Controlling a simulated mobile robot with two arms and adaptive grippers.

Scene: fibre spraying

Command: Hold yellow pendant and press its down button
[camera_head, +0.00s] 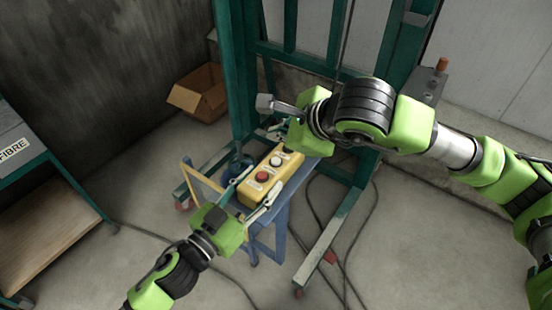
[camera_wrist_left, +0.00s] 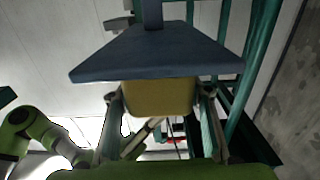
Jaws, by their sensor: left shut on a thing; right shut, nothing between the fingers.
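The yellow pendant (camera_head: 287,170) is a long box lying at a tilt by the blue stand, with a red button (camera_head: 262,176) and a pale button (camera_head: 276,161) on its top face. My left gripper (camera_head: 259,185) is shut on the pendant's near end, one finger along each side. In the left wrist view the pendant's yellow end (camera_wrist_left: 158,97) sits between the two fingers. My right gripper (camera_head: 276,129) is shut and empty, above and beyond the pendant's far end, apart from the buttons. My right arm hides part of the pendant's far end.
The blue stand (camera_head: 272,226) is under the pendant; its plate (camera_wrist_left: 160,55) fills the top of the left wrist view. A green frame (camera_head: 240,75) rises behind. A cardboard box (camera_head: 199,94) is on the floor. Cables trail at right. A green shelf (camera_head: 40,165) stands at left.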

